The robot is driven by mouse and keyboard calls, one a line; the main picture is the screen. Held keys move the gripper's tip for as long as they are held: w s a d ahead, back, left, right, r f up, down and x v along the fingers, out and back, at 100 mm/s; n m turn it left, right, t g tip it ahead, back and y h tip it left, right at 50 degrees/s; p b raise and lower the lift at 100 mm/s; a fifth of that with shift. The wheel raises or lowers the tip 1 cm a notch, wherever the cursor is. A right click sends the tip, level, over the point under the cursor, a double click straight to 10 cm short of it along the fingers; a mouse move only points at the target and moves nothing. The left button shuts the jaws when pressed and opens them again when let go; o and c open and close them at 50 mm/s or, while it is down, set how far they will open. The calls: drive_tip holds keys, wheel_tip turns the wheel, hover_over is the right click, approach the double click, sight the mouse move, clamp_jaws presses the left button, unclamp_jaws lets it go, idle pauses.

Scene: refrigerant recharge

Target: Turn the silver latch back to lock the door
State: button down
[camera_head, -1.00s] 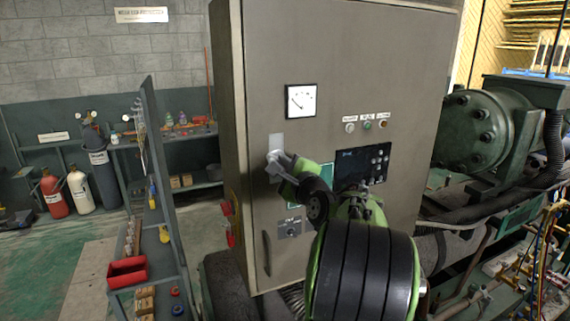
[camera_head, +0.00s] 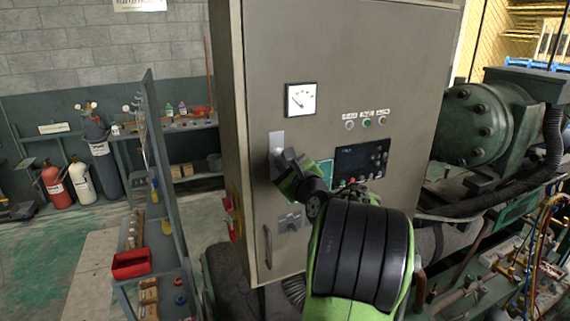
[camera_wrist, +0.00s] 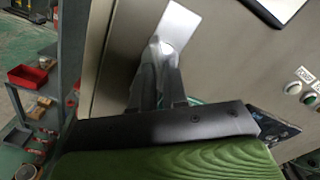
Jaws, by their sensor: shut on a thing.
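The silver latch (camera_head: 277,138) is on the left part of the grey cabinet door (camera_head: 262,90), below the dial gauge. Its bright plate also shows in the wrist view (camera_wrist: 180,24), running up and to the right. My gripper (camera_head: 278,156) is at the plate's lower end, with its grey fingers closed around the latch handle. In the wrist view my gripper (camera_wrist: 156,62) reaches up to the plate. The fingers hide most of the handle, so its exact angle is hard to tell. The door appears flush with the cabinet.
A dial gauge (camera_head: 301,100) and a dark control panel (camera_head: 362,160) are on the door near my arm. A long door handle (camera_head: 268,246) is lower down. A shelf unit with a red bin (camera_head: 132,264) stands at the left, and a green compressor (camera_head: 490,122) at the right.

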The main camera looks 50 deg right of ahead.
drive_tip(key=m, duration=0.2)
drive_tip(key=shift+a+m, duration=0.1)
drive_tip(key=shift+m, duration=0.3)
drive_tip(key=m, duration=0.2)
drive_tip(key=shift+w+f+m, duration=0.1)
drive_tip(key=shift+m, duration=0.3)
drive_tip(key=c, duration=1.5)
unclamp_jaws()
drive_tip(key=shift+m, duration=0.4)
drive_tip(key=shift+c, duration=0.2)
drive_tip(key=o, duration=0.3)
